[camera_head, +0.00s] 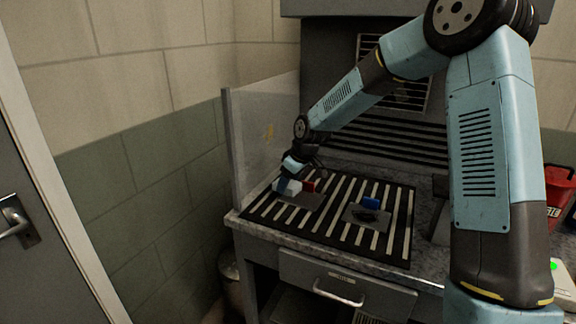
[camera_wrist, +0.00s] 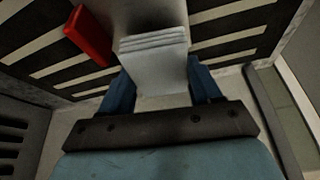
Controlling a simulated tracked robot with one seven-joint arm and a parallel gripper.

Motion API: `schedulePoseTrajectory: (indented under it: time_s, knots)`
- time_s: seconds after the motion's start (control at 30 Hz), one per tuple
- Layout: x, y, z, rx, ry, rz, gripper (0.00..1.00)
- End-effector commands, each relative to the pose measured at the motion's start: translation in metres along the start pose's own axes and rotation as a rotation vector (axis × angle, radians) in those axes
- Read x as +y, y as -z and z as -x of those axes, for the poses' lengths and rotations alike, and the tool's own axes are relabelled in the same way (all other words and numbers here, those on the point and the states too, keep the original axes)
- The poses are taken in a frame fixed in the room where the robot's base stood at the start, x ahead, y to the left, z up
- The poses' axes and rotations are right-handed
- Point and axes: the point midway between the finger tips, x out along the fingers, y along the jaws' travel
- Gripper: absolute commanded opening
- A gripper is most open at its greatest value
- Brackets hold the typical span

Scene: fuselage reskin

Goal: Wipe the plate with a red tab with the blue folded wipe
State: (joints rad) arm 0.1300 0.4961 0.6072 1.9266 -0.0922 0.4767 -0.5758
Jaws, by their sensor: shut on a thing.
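My gripper (camera_head: 290,176) is shut on the folded wipe, which looks pale grey-blue with stacked folds in the wrist view (camera_wrist: 155,60). The wipe also shows as a whitish block in the head view (camera_head: 291,187). Blue fingers stand on either side of it. The plate with the red tab is a grey sheet (camera_head: 306,201) on the left of the slatted bench top. Its red tab (camera_head: 308,186) stands just right of the wipe; in the wrist view the tab (camera_wrist: 88,36) is at upper left. The wipe is over this plate; I cannot tell whether they touch.
A second grey plate (camera_head: 355,212) with a blue tab (camera_head: 371,202) and a dark smudge lies to the right. A clear panel (camera_head: 262,125) edges the bench on the left. A red container (camera_head: 557,186) is at far right. Bare slats (camera_head: 345,238) lie in front.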

Motion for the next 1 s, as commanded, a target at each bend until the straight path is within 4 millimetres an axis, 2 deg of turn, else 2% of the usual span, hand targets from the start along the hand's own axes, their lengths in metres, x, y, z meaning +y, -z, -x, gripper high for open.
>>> schedulePoseTrajectory:
  time_s: [0.6,1.0]
  knots:
    - [-0.012,0.029,0.047,0.000,0.009,0.018,0.34]
    - [-0.014,0.032,0.051,-0.001,0.011,0.021,0.34]
